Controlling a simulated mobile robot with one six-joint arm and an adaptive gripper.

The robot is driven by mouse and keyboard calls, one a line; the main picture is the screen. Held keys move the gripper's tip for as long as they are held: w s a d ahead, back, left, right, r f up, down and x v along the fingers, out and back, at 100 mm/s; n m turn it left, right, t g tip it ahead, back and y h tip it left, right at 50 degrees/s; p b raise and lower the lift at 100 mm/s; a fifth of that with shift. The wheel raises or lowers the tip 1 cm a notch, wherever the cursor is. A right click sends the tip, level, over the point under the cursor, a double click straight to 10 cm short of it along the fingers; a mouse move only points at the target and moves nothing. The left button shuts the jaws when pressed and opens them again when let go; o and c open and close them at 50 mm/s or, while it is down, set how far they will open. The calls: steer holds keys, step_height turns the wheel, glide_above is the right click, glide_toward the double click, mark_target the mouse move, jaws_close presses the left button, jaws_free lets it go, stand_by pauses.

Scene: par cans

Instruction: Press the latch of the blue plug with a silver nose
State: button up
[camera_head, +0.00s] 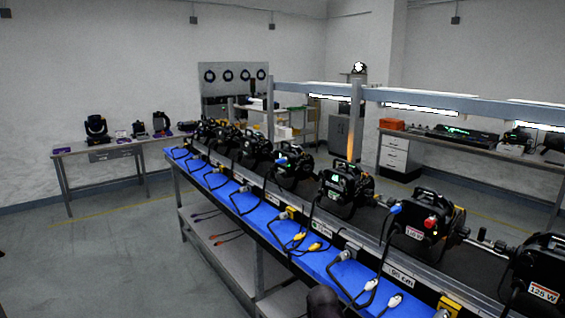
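A blue plug (395,209) sits at the back of a black par can (428,226) right of centre. A further small blue plug (282,161) shows on a par can farther down the row. The plugs are too small to tell which has a silver nose, and no latch can be made out. My gripper is not clearly in view.
A long bench (262,226) carries a row of black par cans, cables and yellow plugs (300,237). A light rail (440,103) on posts runs behind it. A dark rounded shape (323,301) cuts the bottom edge. The floor (120,240) at left is clear.

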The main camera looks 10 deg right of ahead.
jaws_close()
stand_by(1.2)
